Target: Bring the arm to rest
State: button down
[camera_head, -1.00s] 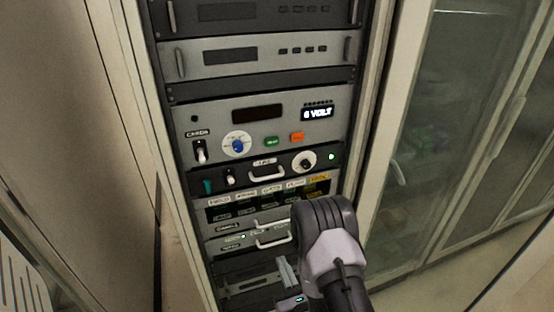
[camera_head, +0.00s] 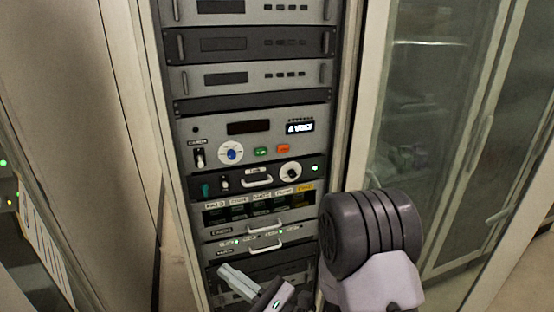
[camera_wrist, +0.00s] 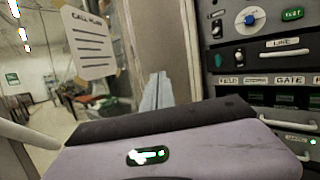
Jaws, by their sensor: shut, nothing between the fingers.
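My gripper (camera_head: 238,283) shows low in the head view, in front of the lower part of the equipment rack (camera_head: 355,75). Its two pale fingers are together with nothing between them. My dark, ribbed arm joint stands to the right of it. In the wrist view, the fingertips of my gripper (camera_wrist: 156,92) point up past the dark edge of the gripper body. They appear apart from the rack front, which is at the right there.
The rack holds a panel with a blue knob (camera_head: 231,153), a green button (camera_head: 261,151) and an orange button (camera_head: 283,148). Drawer handles (camera_head: 264,226) stick out below. A glass-doored cabinet (camera_head: 440,120) stands at the right. A paper notice (camera_wrist: 88,42) hangs at left in the wrist view.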

jog(key=s+a+r+n+g+h+b, duration=0.1)
jog(key=s+r+n+g, duration=0.2)
jog(key=s+n+g, duration=0.5)
jog(key=s+a+r+n+g+h+b, duration=0.1)
jog(key=s+r+n+g, duration=0.1)
jog(key=s+n+g, duration=0.65)
jog(key=s+d+f+n+t+h+b, duration=0.2)
jog(key=s+d+f+t+h, duration=0.3)
jog(key=d+h, duration=0.4)
jog(key=w+d+r+t+h, duration=0.1)
jog(key=w+d+t+h, duration=0.1)
jog(key=d, duration=0.4)
jog(key=w+d+r+t+h, duration=0.1)
jog(key=d+t+h, duration=0.1)
jog(key=d+t, duration=0.2)
jog(key=d+n, duration=0.1)
jog(key=d, duration=0.2)
jog(key=shift+w+h+b, duration=0.35)
jog(key=shift+h, duration=0.05)
